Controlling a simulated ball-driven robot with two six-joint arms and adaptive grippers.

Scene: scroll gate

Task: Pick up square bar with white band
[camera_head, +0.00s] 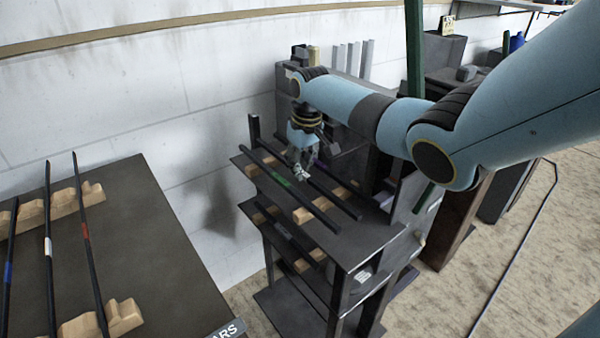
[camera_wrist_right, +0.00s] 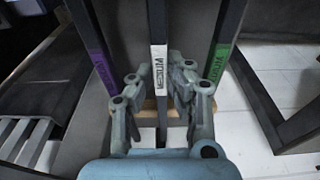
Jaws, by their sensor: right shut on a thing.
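The square bar with a white band (camera_wrist_right: 160,70) runs between my right gripper's fingers in the wrist view. The band reads "MEDIUM". In the head view my right gripper (camera_head: 303,170) is at the top shelf of a dark rack (camera_head: 340,245) and hides much of the bar. A bar with a green band (camera_head: 282,180) lies on one side; it also shows in the wrist view (camera_wrist_right: 218,62). A bar with a purple band (camera_wrist_right: 101,65) is on the other side. My left gripper is not in view.
Wooden supports (camera_head: 303,214) are under the bars on the rack. A dark table (camera_head: 150,235) at the left holds bars with blue, white and red bands on wooden cradles. A white wall (camera_head: 130,90) stands close behind the rack.

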